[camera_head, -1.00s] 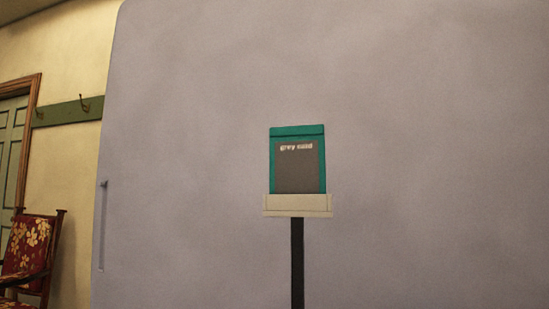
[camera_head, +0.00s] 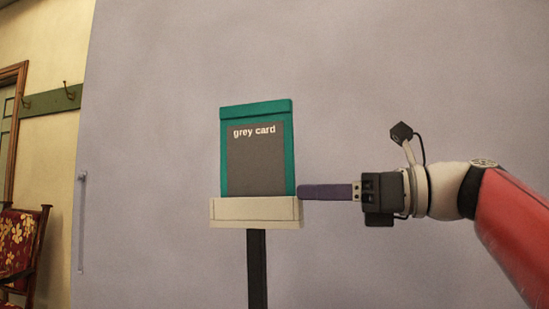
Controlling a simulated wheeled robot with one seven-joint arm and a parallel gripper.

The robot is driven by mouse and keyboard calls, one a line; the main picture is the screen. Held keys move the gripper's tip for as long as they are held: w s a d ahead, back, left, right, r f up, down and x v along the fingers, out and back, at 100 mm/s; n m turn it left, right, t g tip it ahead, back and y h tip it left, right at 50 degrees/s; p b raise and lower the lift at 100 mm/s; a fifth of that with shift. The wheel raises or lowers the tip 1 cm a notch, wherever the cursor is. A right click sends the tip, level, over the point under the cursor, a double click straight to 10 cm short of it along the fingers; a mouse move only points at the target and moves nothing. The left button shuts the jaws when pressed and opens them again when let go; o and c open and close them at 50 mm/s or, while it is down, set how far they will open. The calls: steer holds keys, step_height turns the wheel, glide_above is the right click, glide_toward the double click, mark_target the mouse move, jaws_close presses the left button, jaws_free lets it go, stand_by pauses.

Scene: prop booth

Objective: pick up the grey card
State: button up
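The grey card (camera_head: 258,165) is a teal upright panel with a dark grey face and white "grey card" lettering. It stands on a cream ledge (camera_head: 256,213) on top of a dark post. My gripper (camera_head: 302,192) reaches in from the right, its purple fingers pointing left. The fingertips are at the card's lower right edge, just above the ledge's right end. Whether they touch the card I cannot tell. The fingers overlap in this side view, so the gap between them is hidden.
A large pale lilac-grey backdrop (camera_head: 400,70) fills most of the view behind the card. A red floral chair (camera_head: 18,245) and a green hook rail (camera_head: 50,101) are at the far left. The space left of the card looks clear.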

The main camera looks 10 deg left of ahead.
mark_target(290, 185)
steer(key=a, duration=0.2)
steer(key=w+a+r, duration=0.1)
steer(key=shift+a, duration=0.9)
jaws_close()
